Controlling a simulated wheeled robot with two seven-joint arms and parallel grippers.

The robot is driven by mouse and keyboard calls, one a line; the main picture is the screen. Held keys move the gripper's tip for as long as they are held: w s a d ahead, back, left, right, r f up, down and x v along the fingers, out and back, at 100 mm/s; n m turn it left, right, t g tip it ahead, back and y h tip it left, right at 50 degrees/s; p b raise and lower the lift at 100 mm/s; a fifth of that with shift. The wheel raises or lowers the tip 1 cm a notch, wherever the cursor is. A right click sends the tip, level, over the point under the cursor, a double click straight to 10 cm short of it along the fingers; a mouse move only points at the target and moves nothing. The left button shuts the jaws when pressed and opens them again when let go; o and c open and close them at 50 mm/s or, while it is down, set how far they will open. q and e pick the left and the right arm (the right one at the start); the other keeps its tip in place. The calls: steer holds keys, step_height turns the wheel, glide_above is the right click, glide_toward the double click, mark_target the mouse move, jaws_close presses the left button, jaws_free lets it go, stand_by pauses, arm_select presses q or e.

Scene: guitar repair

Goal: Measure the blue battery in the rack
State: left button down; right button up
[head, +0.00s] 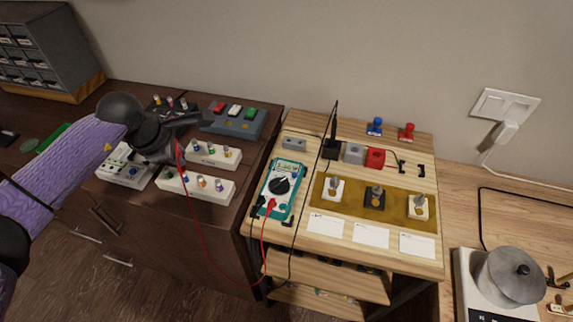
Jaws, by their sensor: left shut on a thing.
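The rear rack (228,163) and front rack (208,193) each hold a row of small batteries with coloured marks. One at the front rack's right end (219,185) looks bluish, but the colours are too small to be sure. The teal multimeter (283,190) lies on the wooden bench, with the red lead running down and across to the probe. The black probe (334,128) stands upright in a black holder. My right gripper is out of view.
A grey box with coloured buttons (233,121) stands behind the racks. The red holder (375,157) looks empty. A brown mat (355,198) with several switches lies on the bench. The red lead hangs across the cabinet front.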

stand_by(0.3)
arm_select(q)
step_height(320, 180, up, 6)
steer(key=p, duration=0.4)
steer(key=shift+r, duration=0.15)
